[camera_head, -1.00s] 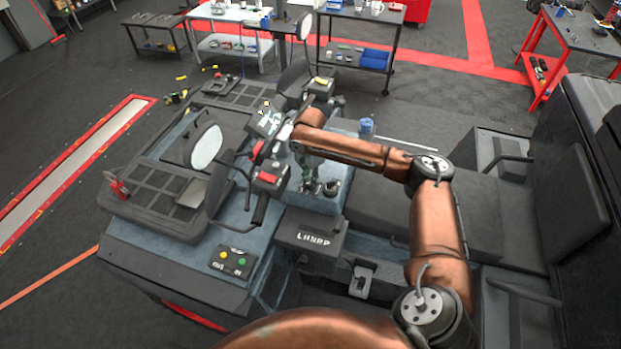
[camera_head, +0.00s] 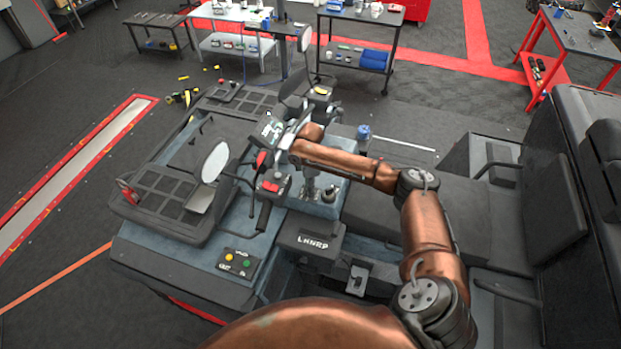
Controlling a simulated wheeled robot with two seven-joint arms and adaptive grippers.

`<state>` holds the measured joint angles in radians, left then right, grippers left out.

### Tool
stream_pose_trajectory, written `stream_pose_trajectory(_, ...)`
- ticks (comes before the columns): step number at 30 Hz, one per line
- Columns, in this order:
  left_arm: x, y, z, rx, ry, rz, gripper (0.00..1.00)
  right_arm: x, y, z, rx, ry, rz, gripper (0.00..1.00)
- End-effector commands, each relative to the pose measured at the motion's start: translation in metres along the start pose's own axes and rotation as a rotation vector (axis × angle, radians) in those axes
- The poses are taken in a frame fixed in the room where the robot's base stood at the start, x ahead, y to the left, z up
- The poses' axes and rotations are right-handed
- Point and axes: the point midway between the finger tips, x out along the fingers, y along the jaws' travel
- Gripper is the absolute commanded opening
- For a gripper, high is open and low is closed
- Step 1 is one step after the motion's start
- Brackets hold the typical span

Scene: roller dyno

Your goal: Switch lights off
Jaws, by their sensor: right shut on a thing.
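My right arm, copper-coloured, reaches over the vehicle's seat to its handlebar area. My right gripper (camera_head: 287,139) is at the dash display (camera_head: 270,130), close beside it. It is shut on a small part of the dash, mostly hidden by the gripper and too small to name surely. A small panel with yellow and green buttons (camera_head: 238,262) is on the near side of the body. No label for lights is readable. My left gripper is not in view.
A round mirror (camera_head: 215,163) stands left of the near grip. A black box (camera_head: 310,236) with white lettering and a lever (camera_head: 329,200) lie below my forearm. The seat back (camera_head: 545,190) rises at the right. Carts and tables stand behind; the floor at left is mostly clear.

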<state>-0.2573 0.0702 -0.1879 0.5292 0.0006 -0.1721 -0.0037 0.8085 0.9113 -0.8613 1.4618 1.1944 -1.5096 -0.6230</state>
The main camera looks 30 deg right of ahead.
Motion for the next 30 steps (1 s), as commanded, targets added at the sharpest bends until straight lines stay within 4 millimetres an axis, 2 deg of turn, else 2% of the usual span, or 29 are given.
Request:
stream_pose_trajectory(1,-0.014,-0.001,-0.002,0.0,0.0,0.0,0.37,-0.006,-0.001,0.0,0.039,0.001,-0.002,0.0)
stream_pose_trajectory(3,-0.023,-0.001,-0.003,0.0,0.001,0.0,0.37,-0.006,0.0,-0.001,0.096,0.001,0.0,0.0)
stream_pose_trajectory(12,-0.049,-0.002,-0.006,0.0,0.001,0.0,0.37,-0.004,0.001,-0.001,0.283,0.001,0.001,0.0)
stream_pose_trajectory(19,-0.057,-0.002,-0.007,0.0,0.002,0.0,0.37,-0.002,0.002,-0.001,0.354,0.002,0.003,0.0)
stream_pose_trajectory(30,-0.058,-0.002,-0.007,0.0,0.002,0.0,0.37,-0.002,0.003,-0.001,0.375,0.003,0.005,0.0)
